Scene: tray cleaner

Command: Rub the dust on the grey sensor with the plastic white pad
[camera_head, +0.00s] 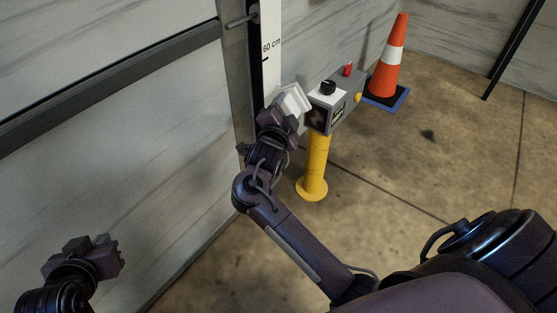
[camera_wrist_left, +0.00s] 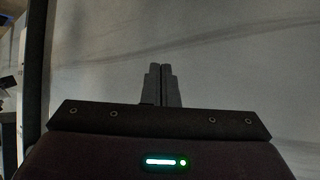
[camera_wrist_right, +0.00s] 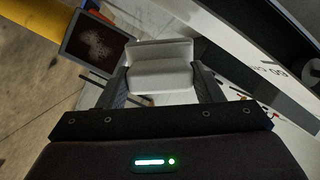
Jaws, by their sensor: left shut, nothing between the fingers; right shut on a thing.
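The grey sensor (camera_head: 349,108) is a box on a yellow post. Its dark face (camera_head: 318,119) is partly hidden by my right gripper and the pad in the head view. My right gripper (camera_wrist_right: 160,82) is shut on the white pad (camera_wrist_right: 160,60), a pale ridged block. The pad (camera_head: 293,100) is beside the face; I cannot tell whether they touch. My left gripper (camera_head: 105,242) is shut and empty at lower left, and also shows in the left wrist view (camera_wrist_left: 161,75).
The yellow post (camera_head: 316,165) stands on bare floor. A grey panelled wall (camera_head: 130,130) and a ruler strip (camera_head: 271,60) rise at left. An orange cone (camera_head: 390,65) stands behind.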

